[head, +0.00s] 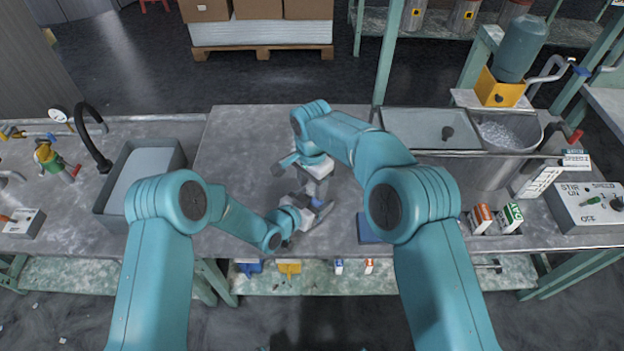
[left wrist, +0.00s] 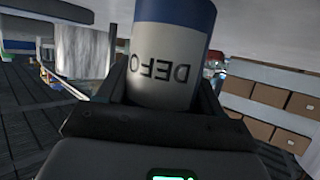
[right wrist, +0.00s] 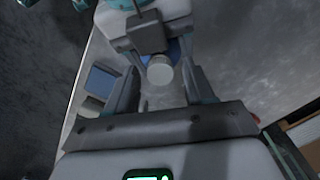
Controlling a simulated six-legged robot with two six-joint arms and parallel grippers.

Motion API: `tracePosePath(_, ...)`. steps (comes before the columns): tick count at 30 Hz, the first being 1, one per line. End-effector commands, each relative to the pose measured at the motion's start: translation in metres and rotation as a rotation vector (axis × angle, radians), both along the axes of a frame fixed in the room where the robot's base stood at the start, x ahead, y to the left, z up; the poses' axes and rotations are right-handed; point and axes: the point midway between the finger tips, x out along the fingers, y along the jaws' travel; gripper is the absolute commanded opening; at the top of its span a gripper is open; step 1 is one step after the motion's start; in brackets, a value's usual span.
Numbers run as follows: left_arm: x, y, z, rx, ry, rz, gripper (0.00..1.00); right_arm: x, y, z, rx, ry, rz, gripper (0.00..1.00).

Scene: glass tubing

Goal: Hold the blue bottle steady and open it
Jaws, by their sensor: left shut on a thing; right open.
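The blue bottle (head: 316,202) is mostly hidden by the grippers in the head view. In the left wrist view the bottle (left wrist: 168,50) shows a blue band and a white label with dark letters, upside down. My left gripper (head: 318,210) is shut on the bottle's body over the middle of the bench. My right gripper (head: 305,180) is just above it, fingers open. In the right wrist view the bottle's round white cap (right wrist: 160,72) shows between the open fingers, with clear gaps on both sides. The cap looks seated on the bottle.
A grey sink (head: 103,205) with a black tap is at the left. A metal basin (head: 440,130) and a stir-speed box (head: 590,207) are at the right. A blue item (head: 368,230) lies partly behind my right arm. The bench (head: 235,150) left of the grippers is clear.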

Motion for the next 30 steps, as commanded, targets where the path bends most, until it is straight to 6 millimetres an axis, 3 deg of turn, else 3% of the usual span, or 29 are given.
tracePosePath(2,-0.0001,0.0000,-0.0002,0.000,0.000,0.000,0.00,0.0001,-0.0001,0.0001,0.000,0.000,0.000,0.49)
tracePosePath(6,-0.0001,0.0000,-0.0002,0.000,0.000,0.000,0.00,0.0001,-0.0001,0.0002,0.000,0.000,0.000,0.04)
tracePosePath(7,-0.0001,0.0000,-0.0002,0.000,0.000,0.000,0.00,0.0001,-0.0001,0.0003,0.000,0.000,0.000,0.00)
tracePosePath(14,-0.0001,0.0000,-0.0002,-0.001,0.001,0.000,0.00,0.0001,-0.0001,0.0004,0.000,0.000,0.010,0.00)
tracePosePath(22,-0.0001,0.0000,-0.0002,-0.001,0.001,0.000,0.00,0.0001,-0.0002,0.0006,0.001,0.001,0.280,0.00)
tracePosePath(30,0.0000,0.0001,-0.0002,-0.001,0.001,0.000,0.00,0.0001,-0.0002,0.0007,0.001,0.001,0.291,0.00)
